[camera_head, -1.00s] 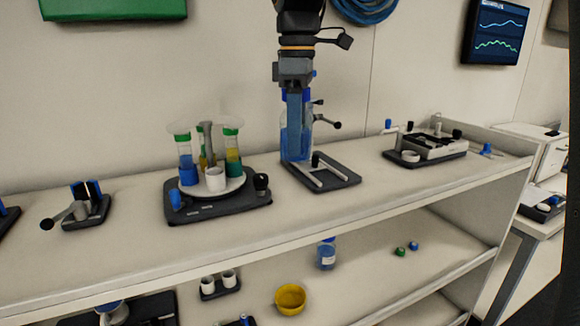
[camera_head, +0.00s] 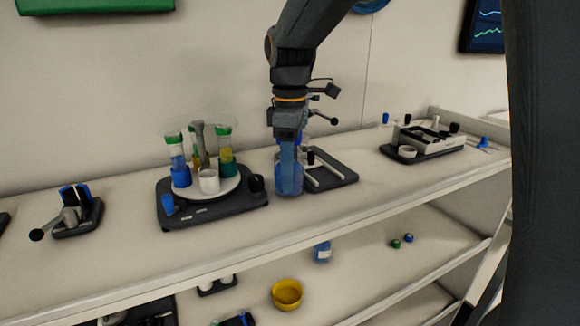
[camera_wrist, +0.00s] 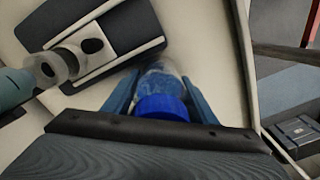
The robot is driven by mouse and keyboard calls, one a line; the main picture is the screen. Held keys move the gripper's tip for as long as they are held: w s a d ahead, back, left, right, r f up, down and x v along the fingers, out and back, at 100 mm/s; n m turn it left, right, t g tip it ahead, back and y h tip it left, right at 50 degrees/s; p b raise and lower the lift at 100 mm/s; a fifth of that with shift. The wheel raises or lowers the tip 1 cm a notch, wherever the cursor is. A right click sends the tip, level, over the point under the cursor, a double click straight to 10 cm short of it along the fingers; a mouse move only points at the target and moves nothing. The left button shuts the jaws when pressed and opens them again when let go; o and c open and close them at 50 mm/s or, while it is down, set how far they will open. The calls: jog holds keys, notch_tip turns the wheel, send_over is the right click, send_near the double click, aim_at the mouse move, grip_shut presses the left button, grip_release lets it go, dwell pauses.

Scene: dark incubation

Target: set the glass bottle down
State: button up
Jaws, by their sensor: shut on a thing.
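The glass bottle, clear with blue contents, shows below my gripper in the head view (camera_head: 289,181), and its blue cap faces me in the wrist view (camera_wrist: 160,107). My gripper (camera_head: 289,160) points down and is shut on the bottle, with one finger on each side of it. The bottle looks upright. Its bottom is close to the top shelf (camera_head: 330,218), near the front edge; I cannot tell whether it touches. The dark stand base with pale rails (camera_head: 332,175) lies just behind and to the right of the bottle.
Left of the bottle, a dark device (camera_head: 225,207) carries several tubes and a white cup. A dark tray device (camera_head: 425,150) stands to the right. The shelf between the stand base and that tray is fairly clear. A yellow bowl (camera_head: 287,294) sits on the lower shelf.

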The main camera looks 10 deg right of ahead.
jog(key=shift+f, duration=0.15)
jog(key=shift+f, duration=0.15)
jog(key=o, duration=1.4)
jog(key=shift+c, duration=0.2)
